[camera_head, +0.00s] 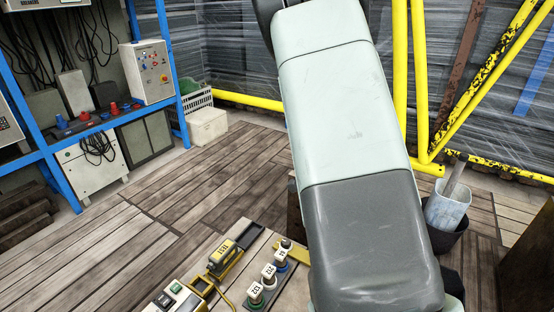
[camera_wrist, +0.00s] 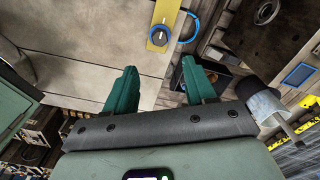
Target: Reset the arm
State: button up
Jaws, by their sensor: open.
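My gripper (camera_wrist: 160,78) shows in the wrist view with two green fingers spread apart and nothing between them. Beyond the fingertips, a dark round knob with a blue ring (camera_wrist: 157,33) sits on a yellow strip, on a pale worn surface (camera_wrist: 90,30). The fingers are apart from it. In the head view my own arm fills the middle, and my gripper is hidden.
A table at the bottom of the head view holds a rack of numbered pieces (camera_head: 268,275), a yellow tester (camera_head: 222,252) and a button box (camera_head: 175,298). A bucket (camera_head: 447,207) stands right. A blue shelf frame (camera_head: 60,185) stands left; plank floor (camera_head: 170,200) between is clear.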

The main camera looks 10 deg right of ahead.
jog(key=s+a+r+n+t+y, duration=0.15)
jog(key=a+r+n, duration=0.35)
jog(key=r, duration=0.5)
jog(key=s+a+r+n+t+y, duration=0.1)
jog(key=s+a+r+n, duration=0.1)
jog(key=a+r+n, duration=0.6)
jog(key=s+r+n+t+h, duration=0.2)
jog(key=s+r+n+t, duration=0.1)
jog(key=s+r+n, duration=0.6)
jog(key=s+r, duration=0.4)
jog(key=s, duration=0.1)
jog(key=shift+s, duration=0.4)
jog(key=shift+d+h, duration=0.1)
jog(key=shift+h, duration=0.15)
